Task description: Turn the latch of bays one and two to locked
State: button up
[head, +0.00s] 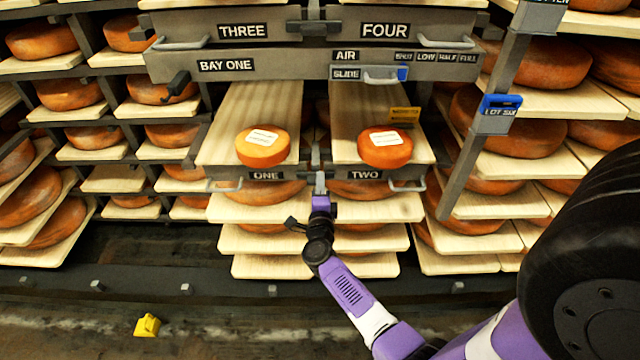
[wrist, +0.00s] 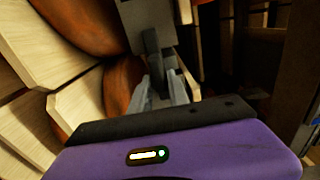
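Drawers labelled ONE (head: 266,175) and TWO (head: 366,175) stand side by side below the BAY ONE bar, each a wooden board bearing an orange cheese wheel with a white label. The latch (head: 316,158) is a grey metal piece between the two drawer fronts. In the wrist view the latch (wrist: 152,45) shows as a grey plate with a dark lever hanging down. My gripper (head: 320,188) is just below it, and its grey fingers (wrist: 160,88) are either side of the lever's lower end. Whether they press on it, I cannot tell. The fingers partly hide the lever's tip.
Pull handles (head: 226,185) flank the drawer fronts. A black lever (head: 177,84) hangs under the BAY ONE bar (head: 290,65). An upright post with a blue tag (head: 499,104) stands at right. Cheese-laden shelves (head: 322,237) lie below. A yellow object (head: 147,325) is on the floor.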

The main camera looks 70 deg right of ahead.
jog(key=shift+o, duration=1.1)
jog(key=shift+a, duration=0.1)
jog(key=v, duration=0.7)
jog(key=shift+s+a+p, duration=0.15)
jog(key=shift+a+p, duration=0.1)
jog(key=shift+p, duration=0.15)
